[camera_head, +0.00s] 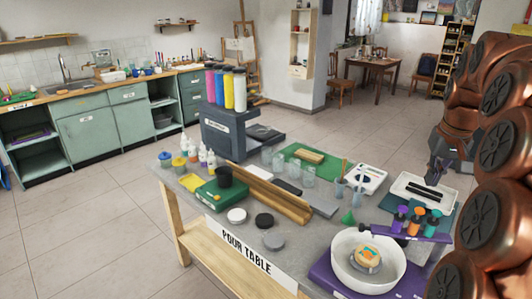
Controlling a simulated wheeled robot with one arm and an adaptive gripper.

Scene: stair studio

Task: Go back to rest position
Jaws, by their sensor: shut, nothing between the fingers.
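My copper-coloured arm fills the right side of the view. My gripper (437,188) is the dark grey end, pointing down over the right part of the work table (190,192). It is shut and holds nothing. Its fingertips appear near a white tray (402,188) with dark bars (424,192) in it; I cannot tell whether they touch. Part of the gripper is hidden behind the arm.
A white bowl (345,272) with an orange-topped item stands on a purple base at the front right. Purple-topped bottles (418,217) stand close to my arm. A dispenser with coloured bottles (225,128) rises at the back. Open floor (90,235) lies left.

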